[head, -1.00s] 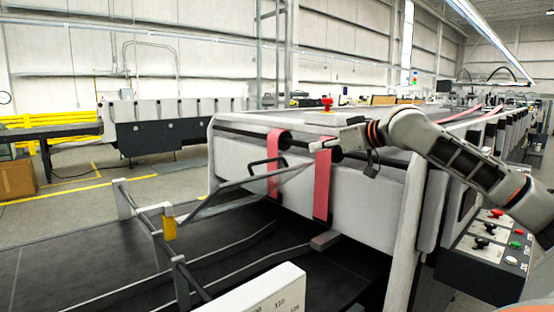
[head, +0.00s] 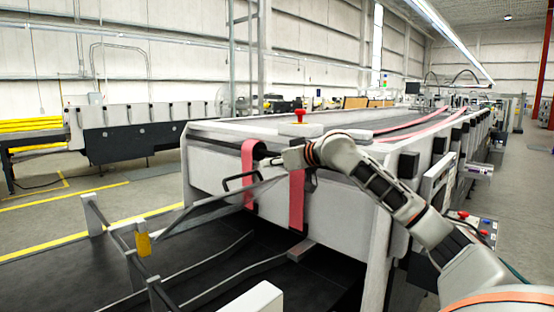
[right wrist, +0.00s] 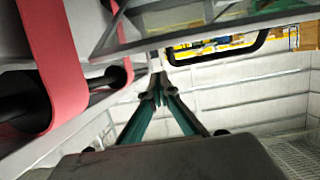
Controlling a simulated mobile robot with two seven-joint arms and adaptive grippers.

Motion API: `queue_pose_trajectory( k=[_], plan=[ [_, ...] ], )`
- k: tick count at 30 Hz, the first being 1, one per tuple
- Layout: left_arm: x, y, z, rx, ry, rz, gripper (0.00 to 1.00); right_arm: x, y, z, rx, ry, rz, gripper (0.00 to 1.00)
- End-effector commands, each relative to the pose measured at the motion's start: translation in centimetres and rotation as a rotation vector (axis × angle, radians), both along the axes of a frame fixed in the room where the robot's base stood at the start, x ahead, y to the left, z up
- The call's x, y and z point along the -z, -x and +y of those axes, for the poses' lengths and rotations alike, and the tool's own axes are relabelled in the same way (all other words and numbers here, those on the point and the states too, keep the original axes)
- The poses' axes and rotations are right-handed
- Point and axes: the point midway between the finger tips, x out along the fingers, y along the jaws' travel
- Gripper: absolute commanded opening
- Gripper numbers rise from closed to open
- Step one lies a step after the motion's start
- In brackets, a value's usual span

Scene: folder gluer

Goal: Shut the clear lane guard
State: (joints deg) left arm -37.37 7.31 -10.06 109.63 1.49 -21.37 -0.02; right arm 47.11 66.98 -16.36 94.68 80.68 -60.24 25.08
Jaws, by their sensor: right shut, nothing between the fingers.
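The clear lane guard (head: 212,207) is a see-through panel in a thin grey frame, seen nearly edge-on and tilted above the dark lane at the machine's near end. Its black bar handle (head: 240,181) stands out at its upper part. In the right wrist view the handle (right wrist: 222,58) hangs below the clear panel (right wrist: 200,20) across the top. My right gripper (head: 268,163) is shut and empty, just right of the handle and apart from it in the head view. Its fingertips (right wrist: 158,94) are together in the right wrist view. My left gripper is not in view.
Two red belts hang over black rollers on the machine's end; one belt (head: 297,200) is just below my right gripper. A red knob (head: 300,116) stands on top. Grey rails and a yellow tag (head: 143,244) are at the lower left. Open floor (head: 80,215) lies left.

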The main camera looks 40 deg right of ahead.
Motion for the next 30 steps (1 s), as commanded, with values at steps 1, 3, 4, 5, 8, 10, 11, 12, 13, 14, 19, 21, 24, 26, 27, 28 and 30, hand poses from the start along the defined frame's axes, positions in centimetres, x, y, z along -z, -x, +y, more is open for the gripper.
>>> queue_pose_trajectory(
  k=[1, 3, 4, 5, 8, 10, 11, 12, 13, 14, 19, 21, 24, 26, 27, 28, 30],
  plan=[
    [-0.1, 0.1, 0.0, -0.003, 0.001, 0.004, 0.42, 0.1, -0.7, 0.2, -0.002, -0.004, 0.0, 0.0],
    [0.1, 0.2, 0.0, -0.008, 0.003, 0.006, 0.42, 0.8, -0.4, 0.0, 0.0, 0.002, 0.003, 0.0],
    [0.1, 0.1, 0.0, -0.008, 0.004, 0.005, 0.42, 1.1, -0.2, 0.0, 0.001, 0.004, 0.005, 0.0],
    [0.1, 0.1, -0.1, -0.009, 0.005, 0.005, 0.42, 1.2, 0.0, 0.0, 0.0, 0.003, 0.004, 0.0],
    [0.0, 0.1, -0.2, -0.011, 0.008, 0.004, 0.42, 1.9, 0.5, -0.1, 0.0, 0.004, 0.005, 0.0],
    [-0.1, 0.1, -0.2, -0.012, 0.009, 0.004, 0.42, 2.4, 0.9, -0.1, 0.0, 0.003, 0.005, 0.0],
    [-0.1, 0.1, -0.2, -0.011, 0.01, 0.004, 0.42, 2.5, 1.0, -0.1, 0.002, 0.002, 0.004, 0.0],
    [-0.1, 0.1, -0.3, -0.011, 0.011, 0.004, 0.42, 2.7, 1.1, -0.2, 0.002, 0.001, 0.004, 0.0],
    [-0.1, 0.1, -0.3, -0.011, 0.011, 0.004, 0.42, 2.8, 1.2, -0.1, 0.001, 0.001, 0.003, 0.0],
    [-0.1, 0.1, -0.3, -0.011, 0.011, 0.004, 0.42, 2.9, 1.3, -0.1, 0.001, 0.001, 0.003, 0.0],
    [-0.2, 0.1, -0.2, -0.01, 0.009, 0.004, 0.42, 3.3, 1.7, -0.2, 0.0, 0.0, 0.001, 0.0],
    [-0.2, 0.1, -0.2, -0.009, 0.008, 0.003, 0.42, 3.4, 1.8, -0.1, 0.0, 0.0, 0.001, 0.0],
    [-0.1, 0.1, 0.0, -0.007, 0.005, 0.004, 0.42, 3.4, 1.8, -0.1, 0.0, 0.0, 0.0, 0.0],
    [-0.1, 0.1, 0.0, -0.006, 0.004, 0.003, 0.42, 3.4, 1.8, -0.1, 0.0, 0.0, 0.0, 0.0],
    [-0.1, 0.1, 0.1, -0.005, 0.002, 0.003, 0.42, 3.4, 1.8, -0.1, 0.0, 0.0, 0.0, 0.0],
    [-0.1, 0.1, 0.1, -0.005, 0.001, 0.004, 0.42, 3.4, 1.8, -0.1, 0.0, 0.0, 0.0, 0.0],
    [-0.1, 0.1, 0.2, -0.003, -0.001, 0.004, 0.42, 3.4, 1.8, -0.1, 0.0, 0.0, 0.0, 0.0]
  ],
)
